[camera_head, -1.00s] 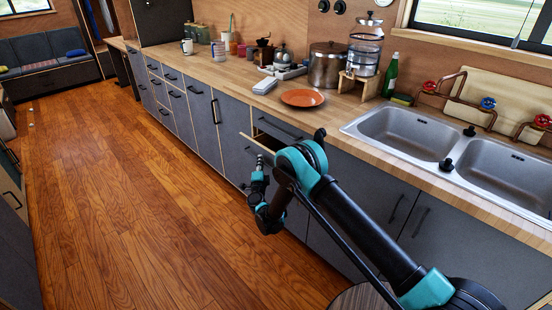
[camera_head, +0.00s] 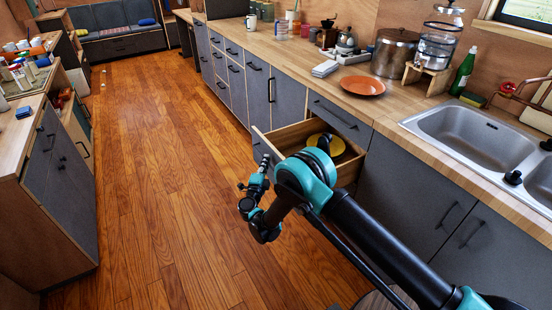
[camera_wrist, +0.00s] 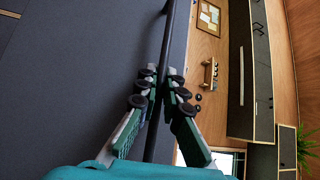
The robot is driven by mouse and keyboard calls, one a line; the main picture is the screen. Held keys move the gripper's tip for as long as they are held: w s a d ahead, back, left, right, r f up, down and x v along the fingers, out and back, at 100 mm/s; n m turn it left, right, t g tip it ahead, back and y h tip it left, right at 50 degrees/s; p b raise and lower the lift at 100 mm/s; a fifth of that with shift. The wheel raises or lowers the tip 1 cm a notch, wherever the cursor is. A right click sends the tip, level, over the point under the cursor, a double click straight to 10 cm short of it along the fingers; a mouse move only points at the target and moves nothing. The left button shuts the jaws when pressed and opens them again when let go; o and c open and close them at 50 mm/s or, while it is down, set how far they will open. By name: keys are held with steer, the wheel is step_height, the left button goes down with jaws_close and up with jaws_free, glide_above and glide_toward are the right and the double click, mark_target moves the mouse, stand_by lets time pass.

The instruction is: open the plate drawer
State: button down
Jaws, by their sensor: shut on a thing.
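The plate drawer (camera_head: 292,136) is pulled well out from the counter front, below the orange plate. Inside it lies a yellow plate (camera_head: 338,146), partly hidden behind my arm. My gripper (camera_head: 252,192) is at the drawer's front, and my arm hides much of that front in the head view. In the wrist view my gripper (camera_wrist: 158,92) has its fingers closed around the dark bar handle (camera_wrist: 167,60) of the dark grey drawer front (camera_wrist: 80,75).
An orange plate (camera_head: 362,85), a large pot (camera_head: 395,54) and a double sink (camera_head: 480,135) are on the counter. A dark cabinet (camera_head: 62,165) with cluttered top stands at left. Wooden floor (camera_head: 165,170) between is clear.

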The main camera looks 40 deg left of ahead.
steer(key=shift+s+a, duration=0.25)
steer(key=shift+s, duration=0.5)
steer(key=c, duration=1.6)
jaws_free()
steer(key=shift+c, duration=0.2)
steer(key=v, duration=1.2)
steer(key=shift+f, duration=0.1)
